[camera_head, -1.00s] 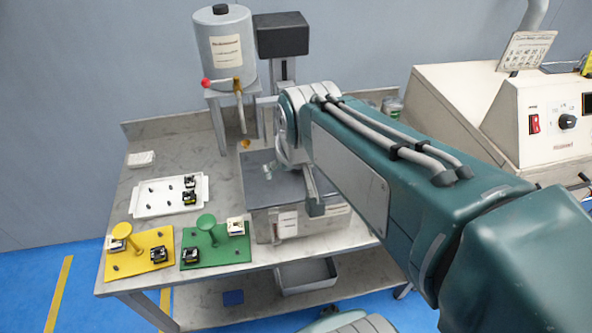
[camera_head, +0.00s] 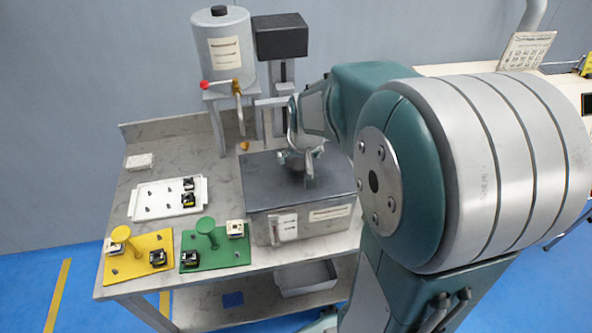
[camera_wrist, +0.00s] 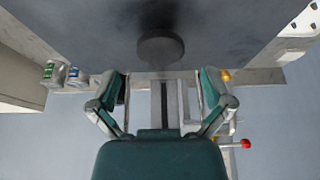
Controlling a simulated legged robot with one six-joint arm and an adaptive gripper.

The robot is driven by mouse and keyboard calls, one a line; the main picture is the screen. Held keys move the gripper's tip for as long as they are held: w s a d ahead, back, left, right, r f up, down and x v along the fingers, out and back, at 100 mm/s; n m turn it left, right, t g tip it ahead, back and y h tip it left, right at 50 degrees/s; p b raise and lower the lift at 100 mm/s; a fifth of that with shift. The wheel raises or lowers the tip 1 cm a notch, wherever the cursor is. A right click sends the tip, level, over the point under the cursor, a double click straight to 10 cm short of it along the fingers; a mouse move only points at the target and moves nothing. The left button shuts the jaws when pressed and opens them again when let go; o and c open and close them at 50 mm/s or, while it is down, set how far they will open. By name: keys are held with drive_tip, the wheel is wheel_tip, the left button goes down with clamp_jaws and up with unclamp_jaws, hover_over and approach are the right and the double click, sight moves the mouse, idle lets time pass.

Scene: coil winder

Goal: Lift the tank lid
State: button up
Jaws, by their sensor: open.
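The tank (camera_head: 262,230) is a grey box with pale labels on its front, standing on the bench. Its flat dark grey lid (camera_head: 262,185) lies on top. My gripper (camera_head: 303,172) is over the lid, pointing down, in the head view. In the wrist view, the lid (camera_wrist: 75,25) fills the upper part, and its round dark knob (camera_wrist: 161,50) lies ahead between the two fingers. My gripper (camera_wrist: 162,76) is open and empty there, with a finger on each side of the knob's line. Whether the fingers touch the knob cannot be told.
A grey cylinder tank (camera_head: 226,50) with a red-knobbed tap stands behind. A white tray (camera_head: 160,200), a yellow plate (camera_head: 135,265) and a green plate (camera_head: 215,258) with small parts lie to the left. An empty bin (camera_head: 305,278) sits on the lower shelf.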

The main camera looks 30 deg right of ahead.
sight(298, 164)
drive_tip(key=x, duration=0.4)
drive_tip(key=shift+a, duration=0.1)
drive_tip(key=c, duration=1.3)
